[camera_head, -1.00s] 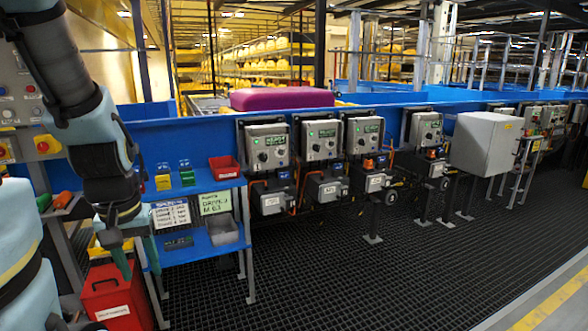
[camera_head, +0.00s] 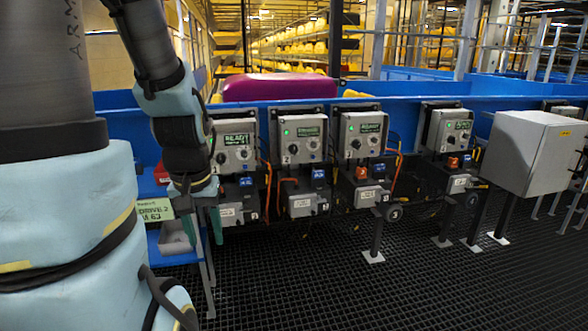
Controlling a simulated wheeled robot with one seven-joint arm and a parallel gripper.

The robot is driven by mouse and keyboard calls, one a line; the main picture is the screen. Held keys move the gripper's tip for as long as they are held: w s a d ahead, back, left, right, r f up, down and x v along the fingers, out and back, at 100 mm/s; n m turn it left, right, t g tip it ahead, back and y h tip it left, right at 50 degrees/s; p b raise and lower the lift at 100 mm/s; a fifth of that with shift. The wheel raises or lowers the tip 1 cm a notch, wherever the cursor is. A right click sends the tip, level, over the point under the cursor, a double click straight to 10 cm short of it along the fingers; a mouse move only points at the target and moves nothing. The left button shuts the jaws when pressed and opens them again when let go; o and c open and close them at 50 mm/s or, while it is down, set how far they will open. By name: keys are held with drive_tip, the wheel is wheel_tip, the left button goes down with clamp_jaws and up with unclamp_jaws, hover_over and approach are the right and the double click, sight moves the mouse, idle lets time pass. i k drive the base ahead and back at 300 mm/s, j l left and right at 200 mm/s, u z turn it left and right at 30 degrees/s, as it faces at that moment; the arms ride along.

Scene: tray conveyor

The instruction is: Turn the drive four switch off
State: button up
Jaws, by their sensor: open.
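Several grey drive boxes hang in a row along the blue conveyor side. The switch's position cannot be made out. My gripper (camera_head: 204,228) points down, open and empty, at the left in front of the leftmost drive box (camera_head: 235,144), well apart from drive four.
A large grey cabinet (camera_head: 532,152) juts out just right of the fourth box. Other drive boxes (camera_head: 302,138) (camera_head: 362,136) stand between it and my gripper. A blue shelf with a grey bin (camera_head: 177,236) is at lower left. The dark grated floor (camera_head: 330,285) in front is clear.

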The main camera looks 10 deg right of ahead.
sight(451, 138)
drive_tip(key=i+l, duration=0.2)
drive_tip(key=l, duration=0.35)
drive_tip(key=i+l, duration=0.15)
drive_tip(key=l, duration=0.4)
drive_tip(key=i+l, duration=0.2)
drive_tip(key=l, duration=0.35)
drive_tip(key=i+l+z, duration=0.1)
drive_tip(key=l, duration=0.45)
drive_tip(key=i+l, duration=0.3)
drive_tip(key=l, duration=0.25)
drive_tip(key=i+l, duration=0.2)
drive_tip(key=l, duration=0.35)
drive_tip(key=i+l, duration=0.2)
drive_tip(key=l, duration=0.35)
drive_tip(key=i+l, duration=0.2)
drive_tip(key=l, duration=0.35)
drive_tip(key=z, duration=0.05)
